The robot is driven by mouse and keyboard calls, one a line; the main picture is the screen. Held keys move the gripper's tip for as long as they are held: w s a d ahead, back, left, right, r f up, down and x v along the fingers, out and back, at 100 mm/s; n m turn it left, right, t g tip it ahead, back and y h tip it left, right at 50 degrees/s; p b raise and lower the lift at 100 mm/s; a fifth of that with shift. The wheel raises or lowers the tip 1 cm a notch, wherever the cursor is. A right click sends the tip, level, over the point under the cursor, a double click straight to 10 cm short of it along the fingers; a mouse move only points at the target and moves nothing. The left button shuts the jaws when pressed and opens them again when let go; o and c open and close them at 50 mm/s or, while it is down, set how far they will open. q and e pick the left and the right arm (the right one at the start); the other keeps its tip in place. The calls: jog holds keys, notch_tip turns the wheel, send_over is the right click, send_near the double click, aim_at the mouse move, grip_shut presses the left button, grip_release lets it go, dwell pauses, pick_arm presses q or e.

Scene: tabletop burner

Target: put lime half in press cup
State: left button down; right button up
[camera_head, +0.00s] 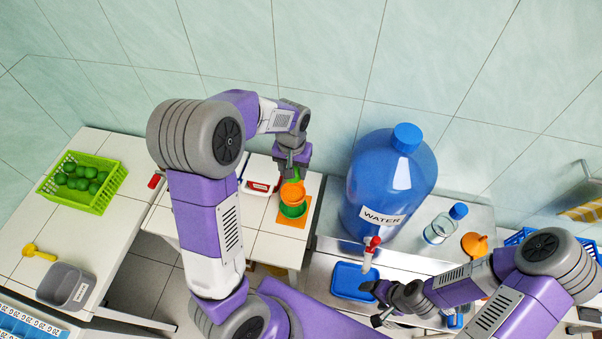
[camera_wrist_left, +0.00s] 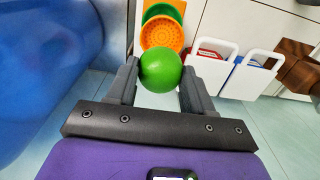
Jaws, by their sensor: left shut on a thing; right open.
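My left gripper (camera_wrist_left: 160,90) is shut on a lime half (camera_wrist_left: 161,71), whose round green side shows between the fingers in the left wrist view. Just beyond it is the orange perforated press cup (camera_wrist_left: 158,36), empty, with a green cup part (camera_wrist_left: 162,12) at its far side. My right gripper (camera_head: 379,305) is open and empty near the blue tray.
The press stands on an orange mat (camera_head: 294,224). A red-and-white container (camera_head: 259,187) is to its left. A green basket of limes (camera_head: 84,181) and a grey bin (camera_head: 67,287) are far left. A large blue water bottle (camera_head: 391,185) and blue tray (camera_head: 354,284) are to the right.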

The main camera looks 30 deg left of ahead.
pick_arm(q)
jog(key=shift+w+a, duration=0.15)
jog(key=shift+a, duration=0.05)
jog(key=shift+f+b, duration=0.35)
jog(key=shift+f, duration=4.35)
jog(key=shift+f+b, duration=0.55)
jog(key=shift+f, duration=0.05)
jog(key=shift+s, duration=0.25)
jog(key=shift+c, duration=2.2)
grip_release()
jog(key=shift+s+r, duration=0.1)
